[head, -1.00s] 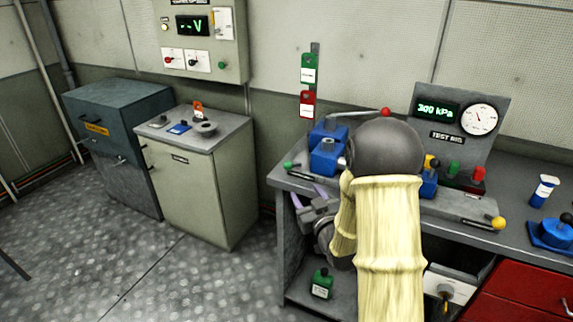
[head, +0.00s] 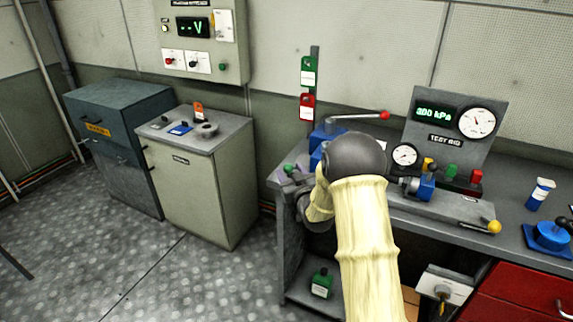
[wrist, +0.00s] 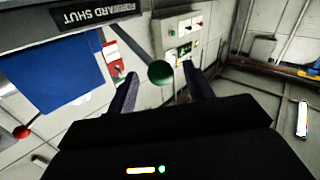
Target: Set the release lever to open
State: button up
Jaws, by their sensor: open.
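The lever with a green ball knob (head: 288,168) is at the bench's front left corner, by the blue pump body (head: 316,157). I take it to be the release lever, though no label names it so. In the wrist view the green knob (wrist: 160,72) lies between my two fingers, with gaps on both sides. A plate reading "FORWARD SHUT" (wrist: 97,12) shows upside down near the blue body (wrist: 78,75). My gripper (wrist: 161,82) is open around the knob. In the head view my gripper (head: 284,178) is partly hidden by my arm.
A pump handle with a red knob (head: 384,116) extends above the blue body. The test rig panel (head: 455,125), a gauge (head: 404,156) and a yellow-knobbed lever (head: 494,227) stand to the right. A green bottle (head: 322,284) is on the lower shelf. Floor at left is clear.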

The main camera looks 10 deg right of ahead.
jog(key=shift+w+a, duration=0.2)
jog(key=shift+w, duration=0.85)
jog(key=shift+w+a, duration=0.15)
jog(key=shift+w, duration=0.9)
grip_shut()
jog(key=shift+p, duration=0.3)
